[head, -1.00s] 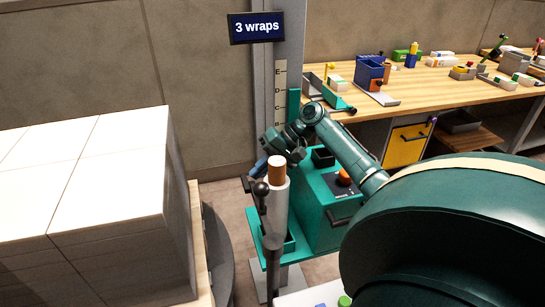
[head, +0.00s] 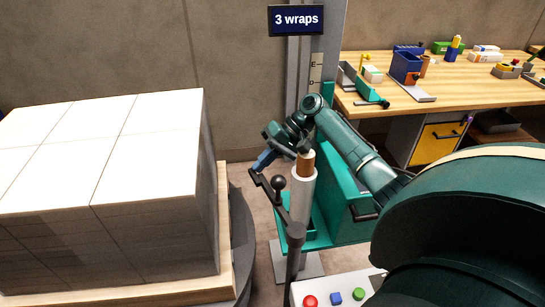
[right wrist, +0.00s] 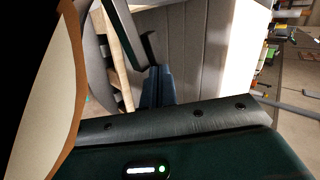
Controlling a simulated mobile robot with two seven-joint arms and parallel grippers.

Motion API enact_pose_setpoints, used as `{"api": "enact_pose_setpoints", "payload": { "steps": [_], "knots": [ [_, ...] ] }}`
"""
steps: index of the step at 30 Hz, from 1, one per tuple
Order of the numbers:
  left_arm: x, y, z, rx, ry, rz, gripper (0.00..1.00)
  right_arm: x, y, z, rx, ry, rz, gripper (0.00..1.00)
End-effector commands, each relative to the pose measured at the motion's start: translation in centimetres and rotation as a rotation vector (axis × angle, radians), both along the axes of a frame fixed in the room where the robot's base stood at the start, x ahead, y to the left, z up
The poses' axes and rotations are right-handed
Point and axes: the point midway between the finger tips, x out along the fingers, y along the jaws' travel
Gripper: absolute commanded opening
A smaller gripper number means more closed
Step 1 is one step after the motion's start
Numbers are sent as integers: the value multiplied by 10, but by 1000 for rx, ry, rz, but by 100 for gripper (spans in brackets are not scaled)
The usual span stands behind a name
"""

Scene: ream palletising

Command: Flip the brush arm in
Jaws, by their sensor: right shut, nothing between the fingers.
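The brush arm (head: 268,187) is a dark bar with a round black knob (head: 278,183), on top of a dark post (head: 294,245). It points up and left, toward the pallet side, in front of the film roll (head: 302,195). My right gripper (head: 263,160) has blue fingers, shut and empty, just behind the bar's far end; I cannot tell whether they touch. In the right wrist view the shut fingers (right wrist: 157,88) are beside a dark bar (right wrist: 122,35), and the roll (right wrist: 45,90) fills the left edge. My left gripper is not in view.
A white-topped ream stack (head: 110,150) stands on a wooden pallet (head: 225,215) at left. A teal wrapper carriage (head: 340,205) and mast are behind the roll. A button panel (head: 335,290) is at front. A workbench (head: 440,95) stands at back right.

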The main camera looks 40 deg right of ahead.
Motion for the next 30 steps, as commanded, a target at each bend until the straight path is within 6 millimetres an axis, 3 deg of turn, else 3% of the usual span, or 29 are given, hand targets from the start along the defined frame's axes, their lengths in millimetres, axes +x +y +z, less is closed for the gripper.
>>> {"api": "enact_pose_setpoints", "payload": {
  "steps": [8,13,30],
  "knots": [
    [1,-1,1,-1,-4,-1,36,-1,2,-2,2,3,2,0],
    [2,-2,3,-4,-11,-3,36,-3,-7,5,1,2,-1,0],
    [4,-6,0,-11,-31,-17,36,-25,-85,81,1,-2,-1,0]
  ]
}}
